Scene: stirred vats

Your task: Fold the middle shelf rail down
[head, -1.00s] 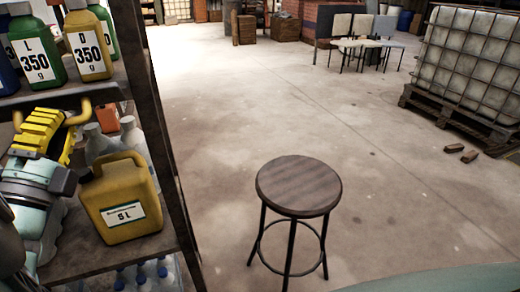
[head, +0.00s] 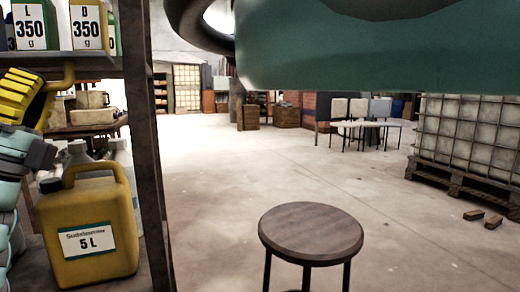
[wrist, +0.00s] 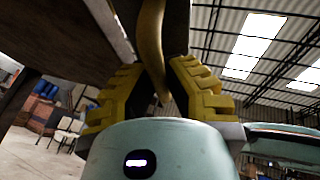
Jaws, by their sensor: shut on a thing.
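The yellow middle shelf rail (head: 66,76) is a curved bar at the shelf's left part in the head view, just under the upper shelf. In the wrist view the rail (wrist: 151,30) runs down between my fingers. My gripper (head: 38,88), with ribbed yellow fingers and a pale teal body, is shut on the rail; in the wrist view the gripper (wrist: 158,75) has a finger on each side of it. Most of the rail is hidden by the fingers or cut off by the picture's left edge.
A yellow 5 L jug (head: 92,225) stands on the middle shelf, close right of my gripper. Labelled bottles (head: 88,30) stand on the upper shelf. A dark shelf post (head: 150,180) bounds the right side.

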